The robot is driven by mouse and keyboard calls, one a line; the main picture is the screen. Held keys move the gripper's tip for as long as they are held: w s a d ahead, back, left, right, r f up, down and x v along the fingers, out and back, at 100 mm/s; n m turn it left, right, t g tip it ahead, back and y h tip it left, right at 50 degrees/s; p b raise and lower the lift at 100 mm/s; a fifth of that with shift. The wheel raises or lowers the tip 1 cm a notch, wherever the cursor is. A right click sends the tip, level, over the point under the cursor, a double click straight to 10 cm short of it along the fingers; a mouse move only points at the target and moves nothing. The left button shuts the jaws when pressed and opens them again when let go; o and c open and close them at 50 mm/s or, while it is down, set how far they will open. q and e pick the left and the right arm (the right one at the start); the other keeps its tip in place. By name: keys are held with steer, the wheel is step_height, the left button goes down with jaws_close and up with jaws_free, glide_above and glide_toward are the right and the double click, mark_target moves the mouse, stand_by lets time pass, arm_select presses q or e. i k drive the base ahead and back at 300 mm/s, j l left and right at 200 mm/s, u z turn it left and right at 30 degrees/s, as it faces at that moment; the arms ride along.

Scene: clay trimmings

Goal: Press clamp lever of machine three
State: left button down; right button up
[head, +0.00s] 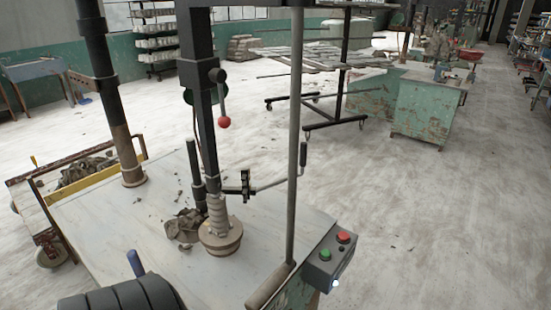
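A work machine stands in the foreground with a pale, clay-littered table (110,222) and a dark upright column (200,105). A lever with a red ball (224,122) hangs from the column's right side. A thin arm with a dark upright handle (303,154) runs from a small black bracket (246,184) beside the round clay-coloured base (220,238). A blue handle (135,263) sticks up at the lower left. I cannot tell which of these is the clamp lever, and no machine number is readable.
A grey control box (330,257) with green and red buttons sits at the table's right corner. Clay scraps (184,225) lie by the base. A tray of trimmings (85,172) is at left. Green cabinets (425,108) and a wheeled rack (335,125) stand behind. The floor at right is mostly clear.

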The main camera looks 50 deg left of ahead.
mark_target(219, 76)
steer(key=u, duration=1.9)
